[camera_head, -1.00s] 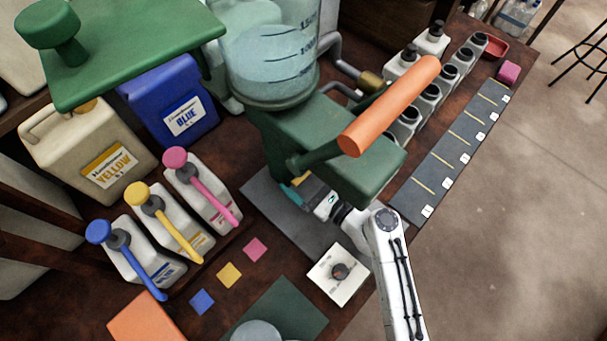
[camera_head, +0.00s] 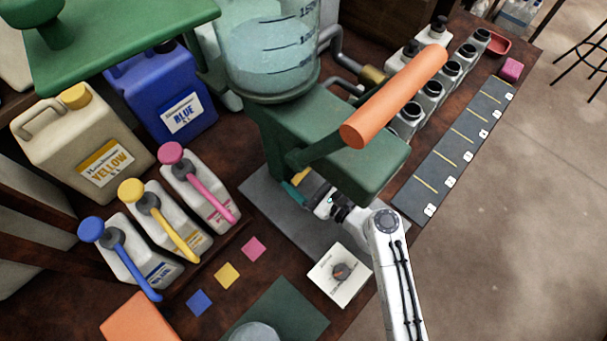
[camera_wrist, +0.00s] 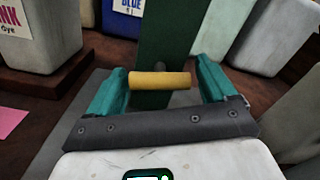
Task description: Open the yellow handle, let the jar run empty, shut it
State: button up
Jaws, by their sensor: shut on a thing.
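The clear jar (camera_head: 268,60) with dark volume marks stands on a green press-like stand (camera_head: 335,140) in the head view. Pale blue liquid shows inside it. In the wrist view the yellow handle (camera_wrist: 160,80) is a short horizontal bar in front of a green upright. My gripper (camera_wrist: 161,68) has its teal fingers at the two ends of this bar and is shut on it. No outflow is visible.
An orange lever (camera_head: 395,95) juts above my gripper. Pump bottles (camera_head: 168,222), the yellow-label canister (camera_head: 85,145) and the blue canister (camera_head: 165,95) stand left. Small jars (camera_head: 430,93) line the back right.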

jog(key=n+b, duration=0.1)
jog(key=n, duration=0.1)
jog(key=n+b, duration=0.4)
jog(key=shift+f+n, duration=0.25)
jog(key=shift+n, duration=0.05)
jog(key=n+b, duration=0.3)
jog(key=n, duration=0.1)
jog(key=shift+s, duration=0.1)
jog(key=shift+r+n+b, duration=0.1)
jog(key=shift+n+b, duration=0.65)
jog(key=shift+n, duration=0.15)
jog(key=o, duration=0.9)
jog(key=shift+r, duration=0.1)
jog(key=shift+c, duration=0.2)
jog(key=b+v, duration=0.1)
jog(key=v, duration=0.9)
jog(key=shift+s+d, duration=0.25)
jog(key=shift+d, duration=0.05)
